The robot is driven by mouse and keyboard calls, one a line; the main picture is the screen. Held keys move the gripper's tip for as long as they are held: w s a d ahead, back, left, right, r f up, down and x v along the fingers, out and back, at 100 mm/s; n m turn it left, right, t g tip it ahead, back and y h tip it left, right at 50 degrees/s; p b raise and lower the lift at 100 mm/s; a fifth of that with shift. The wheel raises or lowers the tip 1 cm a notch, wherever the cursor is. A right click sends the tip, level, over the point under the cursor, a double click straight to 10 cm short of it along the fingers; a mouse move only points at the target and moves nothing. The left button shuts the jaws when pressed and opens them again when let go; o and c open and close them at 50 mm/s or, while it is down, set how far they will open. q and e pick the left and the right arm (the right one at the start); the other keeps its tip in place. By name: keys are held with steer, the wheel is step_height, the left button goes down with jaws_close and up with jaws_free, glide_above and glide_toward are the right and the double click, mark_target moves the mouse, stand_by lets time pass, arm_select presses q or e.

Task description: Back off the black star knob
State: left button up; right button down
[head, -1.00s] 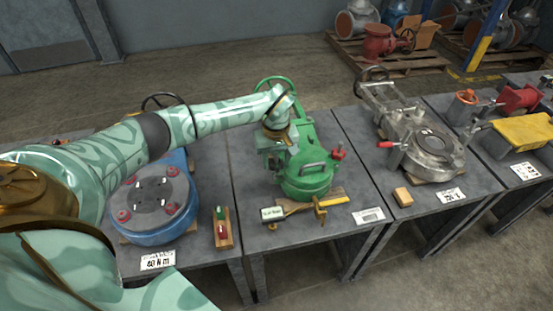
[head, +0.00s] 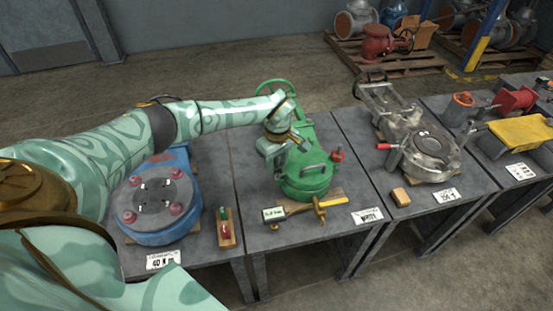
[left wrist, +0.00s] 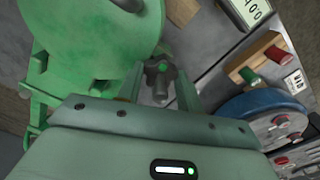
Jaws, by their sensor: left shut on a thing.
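The black star knob (left wrist: 157,70) shows in the left wrist view, dark and lobed with a small green dot at its middle. It sits beside the green valve body (left wrist: 95,35), which also shows in the head view (head: 306,178). My left gripper (left wrist: 160,88) is shut on the knob, one finger on each side. In the head view my left gripper (head: 272,160) is at the left flank of the green body and hides the knob. My right gripper is in neither view.
A red knob (head: 338,156) stands on the right of the green body. A caliper-like tool (head: 300,208) lies on the bench in front. A blue flanged valve (head: 155,231) is on the left bench, a grey valve (head: 433,165) on the right one.

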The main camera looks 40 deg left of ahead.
arm_select(q)
steer(key=n+p, duration=0.1)
steer(key=n, duration=0.3)
steer(key=shift+r+n+p, duration=0.15)
steer(key=shift+n+p, duration=0.25)
steer(key=n+p, duration=0.2)
steer(key=n, duration=0.3)
steer(key=n+p, duration=0.2)
steer(key=n, duration=0.3)
steer(key=shift+n, duration=0.4)
steer(key=n+p, duration=0.1)
steer(key=n, duration=0.4)
steer(key=n+p, duration=0.1)
steer(key=n, duration=0.4)
steer(key=n+p, duration=0.1)
steer(key=n, duration=0.3)
steer(key=shift+n, duration=0.3)
steer(key=n, duration=0.4)
steer(key=shift+p, duration=0.3)
steer(key=shift+n, duration=2.8)
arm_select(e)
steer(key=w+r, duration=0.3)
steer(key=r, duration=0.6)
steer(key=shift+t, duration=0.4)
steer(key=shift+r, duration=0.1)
